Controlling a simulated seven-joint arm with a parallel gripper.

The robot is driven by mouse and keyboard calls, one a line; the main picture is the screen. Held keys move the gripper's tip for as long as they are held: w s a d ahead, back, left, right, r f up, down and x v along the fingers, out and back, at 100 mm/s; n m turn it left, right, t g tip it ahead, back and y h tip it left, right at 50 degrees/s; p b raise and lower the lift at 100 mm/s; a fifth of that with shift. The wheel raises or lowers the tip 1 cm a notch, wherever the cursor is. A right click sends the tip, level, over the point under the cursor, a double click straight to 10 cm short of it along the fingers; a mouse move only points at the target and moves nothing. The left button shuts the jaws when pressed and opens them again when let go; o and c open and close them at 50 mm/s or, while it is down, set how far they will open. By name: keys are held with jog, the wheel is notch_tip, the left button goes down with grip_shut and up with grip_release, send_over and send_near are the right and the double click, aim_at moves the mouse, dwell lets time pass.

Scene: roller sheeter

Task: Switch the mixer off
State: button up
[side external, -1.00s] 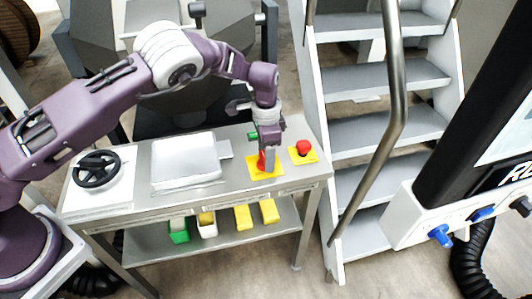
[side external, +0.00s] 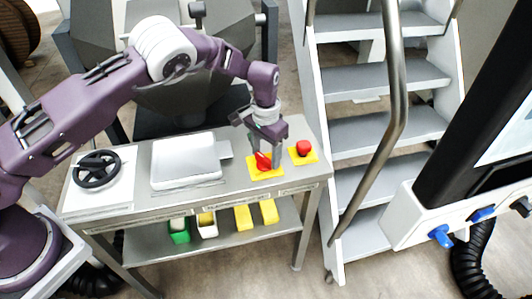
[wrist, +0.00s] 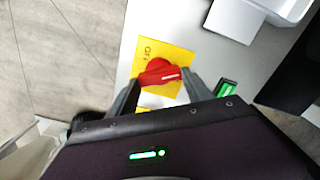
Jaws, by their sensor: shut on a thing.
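A red rotary switch handle (side external: 262,160) sits on a square yellow plate (side external: 268,174) at the right part of the metal table. My gripper (side external: 266,152) points down over it, with a finger on each side. In the wrist view, the red handle (wrist: 160,76) lies between the two fingers of my gripper (wrist: 163,84), which is shut on it. The yellow plate (wrist: 178,57) shows dark "OFF" lettering beside the handle. The fingers and gripper body hide part of the plate.
A red push button (side external: 303,147) on another yellow plate stands close right of the switch. A white box (side external: 186,161) and a black handwheel (side external: 97,169) are to the left. Metal stairs (side external: 385,128) rise at right.

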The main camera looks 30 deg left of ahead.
aim_at(264, 157)
jog(key=n, duration=0.6)
jog(key=shift+a+r+n, duration=0.1)
jog(key=shift+a+n, duration=0.05)
jog(key=shift+n, duration=0.15)
jog(key=n, duration=0.5)
jog(key=shift+a, duration=0.1)
jog(key=shift+n, duration=0.3)
jog(key=o, duration=1.4)
jog(key=shift+s, duration=0.1)
jog(key=shift+c, duration=0.2)
notch_tip(264, 157, up, 7)
